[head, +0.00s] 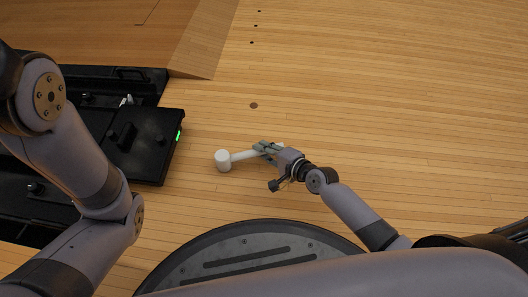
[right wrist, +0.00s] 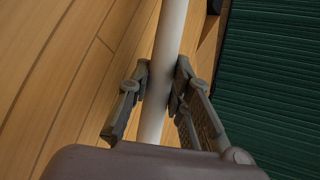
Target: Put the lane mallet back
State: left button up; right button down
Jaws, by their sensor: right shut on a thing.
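The lane mallet (head: 222,160) is white, with a short round head and a straight handle that runs right into my right gripper (head: 267,150). In the right wrist view the pale handle (right wrist: 170,30) passes between the two fingers of my right gripper (right wrist: 158,85), which is shut on it. The mallet's head is out of sight in that view. In the head view the mallet appears over the wood floor; I cannot tell whether its head touches it. My left arm enters from the left, but its gripper is not in view.
A black low unit (head: 150,150) with a green light stands left of the mallet, with small dark parts on top. A wooden raised edge (head: 205,40) lies at the upper left. The wood floor (head: 400,110) is clear on the right. A dark green ribbed surface (right wrist: 270,80) fills the wrist view's right.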

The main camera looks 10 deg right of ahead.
jog(key=c, duration=1.7)
grip_release()
jog(key=shift+f, duration=0.1)
